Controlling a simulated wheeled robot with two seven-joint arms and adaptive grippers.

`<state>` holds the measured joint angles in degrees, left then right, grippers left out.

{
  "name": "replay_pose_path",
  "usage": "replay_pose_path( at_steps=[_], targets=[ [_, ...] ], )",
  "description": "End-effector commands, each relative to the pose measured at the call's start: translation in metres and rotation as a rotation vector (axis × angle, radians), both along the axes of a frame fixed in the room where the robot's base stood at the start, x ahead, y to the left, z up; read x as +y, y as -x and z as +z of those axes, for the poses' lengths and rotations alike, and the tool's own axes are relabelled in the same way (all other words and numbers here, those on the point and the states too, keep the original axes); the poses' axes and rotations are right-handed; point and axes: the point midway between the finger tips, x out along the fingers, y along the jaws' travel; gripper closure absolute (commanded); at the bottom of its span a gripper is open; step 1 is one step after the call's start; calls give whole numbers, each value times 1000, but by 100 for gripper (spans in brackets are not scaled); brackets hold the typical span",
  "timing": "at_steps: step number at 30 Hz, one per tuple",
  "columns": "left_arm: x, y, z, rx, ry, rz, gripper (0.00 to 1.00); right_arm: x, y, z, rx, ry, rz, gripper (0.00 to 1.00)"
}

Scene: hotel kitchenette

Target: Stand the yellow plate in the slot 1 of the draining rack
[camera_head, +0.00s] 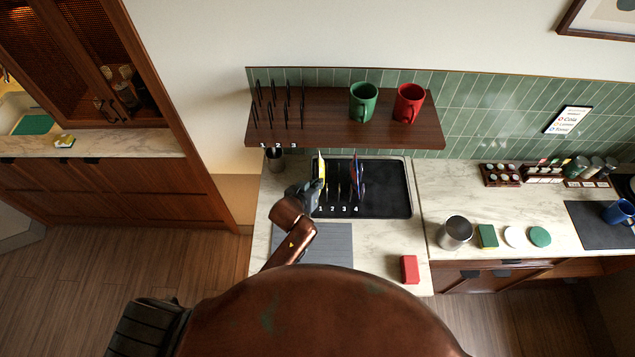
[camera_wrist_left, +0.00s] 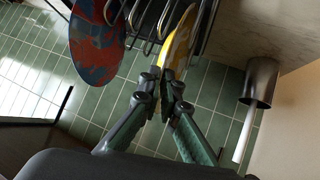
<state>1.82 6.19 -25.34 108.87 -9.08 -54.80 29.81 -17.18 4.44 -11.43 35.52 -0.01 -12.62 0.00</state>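The yellow plate (camera_head: 321,167) stands upright, nearly edge-on, at the left end of the dark wire draining rack (camera_head: 340,190), by the label 1. In the left wrist view the yellow plate (camera_wrist_left: 179,42) runs between the fingers of my left gripper (camera_wrist_left: 162,78), which look closed on it. The rack's wire loops (camera_wrist_left: 150,25) are right beside it. In the head view my left gripper (camera_head: 317,186) is at the rack's left side. I cannot tell whether the plate's lower edge is seated in slot 1. My right gripper is not in view.
A red-and-blue plate (camera_head: 354,172) stands in the rack near label 4. The rack is on a black tray (camera_head: 395,190). A metal cup (camera_head: 275,160) stands behind left. Overhead is a shelf (camera_head: 330,130) with green and red mugs. A red block (camera_head: 409,268) lies in front.

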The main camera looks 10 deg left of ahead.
Motion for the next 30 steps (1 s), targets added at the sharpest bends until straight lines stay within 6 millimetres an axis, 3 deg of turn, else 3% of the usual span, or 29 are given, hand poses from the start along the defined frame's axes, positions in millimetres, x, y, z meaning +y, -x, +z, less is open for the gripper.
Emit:
replay_pose_path(
  at_steps=[3,13,23,30],
  targets=[
    [0,0,-2,-2,0,0,100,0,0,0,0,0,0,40],
    [0,0,-2,-1,0,0,75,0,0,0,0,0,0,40],
    [1,3,-1,1,-1,1,75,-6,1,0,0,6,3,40],
    [6,32,21,-1,1,0,75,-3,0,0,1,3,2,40]
  ],
)
